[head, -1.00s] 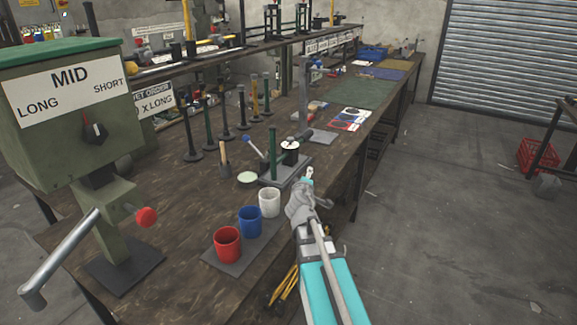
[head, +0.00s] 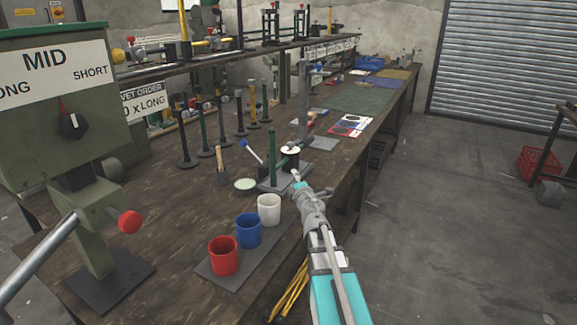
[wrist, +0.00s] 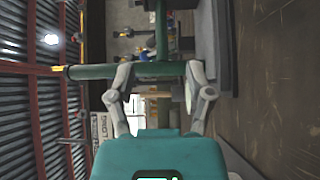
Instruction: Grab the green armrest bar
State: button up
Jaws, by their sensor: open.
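A dark green bar (head: 272,155) stands upright on a grey base plate near the front edge of the bench. In the wrist view the green bar (wrist: 95,71) runs sideways across the picture, at the fingertips. My gripper (head: 296,177) is at the right of the bar's lower part in the head view. In the wrist view my gripper (wrist: 160,69) is open, its two fingers apart along the bar's length. I cannot tell whether the fingertips touch the bar. Nothing is held.
Red (head: 223,255), blue (head: 248,230) and white (head: 269,209) cups stand on a mat in front. A white-topped holder (head: 289,152) and a blue-knobbed lever (head: 250,149) are beside the bar. Several posts stand behind. A green press (head: 62,150) is at left.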

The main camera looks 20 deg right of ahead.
send_near(285, 161)
jog(key=shift+w+d+f, duration=0.1)
jog(key=shift+w+d, duration=0.1)
jog(key=shift+w, duration=1.05)
jog(key=shift+w+d+f, duration=0.1)
jog(key=shift+w+d, duration=0.05)
jog(key=shift+w, duration=1.1)
jog(key=shift+w+d, duration=0.25)
jog(key=shift+w, duration=1.05)
jog(key=shift+w+d, duration=0.25)
jog(key=shift+w, duration=1.05)
grip_shut()
